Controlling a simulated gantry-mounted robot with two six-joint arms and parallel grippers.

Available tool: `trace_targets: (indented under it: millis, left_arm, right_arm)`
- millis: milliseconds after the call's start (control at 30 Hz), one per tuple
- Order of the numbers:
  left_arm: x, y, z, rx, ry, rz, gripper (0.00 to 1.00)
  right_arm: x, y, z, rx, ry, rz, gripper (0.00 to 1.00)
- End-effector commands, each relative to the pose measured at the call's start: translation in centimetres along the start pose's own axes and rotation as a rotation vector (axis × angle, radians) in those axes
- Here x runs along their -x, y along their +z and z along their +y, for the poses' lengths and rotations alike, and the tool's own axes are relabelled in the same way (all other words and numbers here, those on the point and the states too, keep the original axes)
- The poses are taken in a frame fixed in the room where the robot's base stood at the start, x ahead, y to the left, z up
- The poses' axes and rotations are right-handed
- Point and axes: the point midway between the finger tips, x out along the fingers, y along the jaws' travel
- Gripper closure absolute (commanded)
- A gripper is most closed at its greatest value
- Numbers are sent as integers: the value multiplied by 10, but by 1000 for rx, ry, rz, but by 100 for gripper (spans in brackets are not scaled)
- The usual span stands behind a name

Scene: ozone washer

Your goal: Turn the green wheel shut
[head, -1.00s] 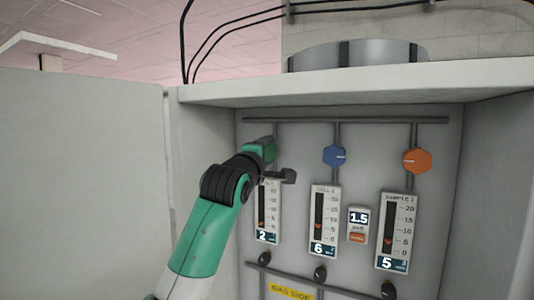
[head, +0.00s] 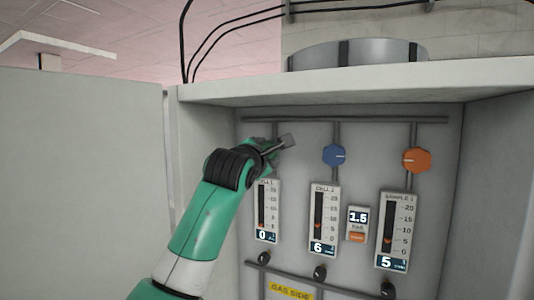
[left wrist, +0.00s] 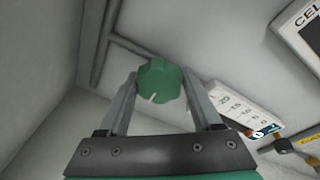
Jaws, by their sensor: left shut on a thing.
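The green wheel (left wrist: 158,78) sits between the two fingers of my left gripper (left wrist: 159,82) in the left wrist view, and the fingers are shut on its sides. Its white mark points down and slightly left there. In the head view my left gripper (head: 275,144) is at the top left of the panel and mostly hides the wheel. The leftmost gauge (head: 267,210) below it reads 0, with its orange float low; the gauge also shows in the left wrist view (left wrist: 235,105). My right gripper is in neither view.
A blue knob (head: 334,155) and an orange knob (head: 417,160) are to the right. Cabinet side walls and a top shelf (head: 340,84) enclose the panel.

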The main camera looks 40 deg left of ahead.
Motion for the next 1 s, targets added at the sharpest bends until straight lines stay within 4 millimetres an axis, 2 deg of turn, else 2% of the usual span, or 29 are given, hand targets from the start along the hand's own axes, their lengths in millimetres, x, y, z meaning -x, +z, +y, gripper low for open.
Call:
trace_targets:
  millis: [400,433,567,600,1000]
  left_arm:
    - [0,0,1,12,0,2,90]
    - [0,-1,1,11,0,2,33]
    - [0,0,1,10,0,2,9]
    - [0,0,1,10,0,2,5]
    - [4,1,-4,9,-4,-2,5]
  right_arm:
    - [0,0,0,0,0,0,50]
    - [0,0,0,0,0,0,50]
    - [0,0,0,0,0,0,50]
    - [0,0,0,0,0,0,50]
    - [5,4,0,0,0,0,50]
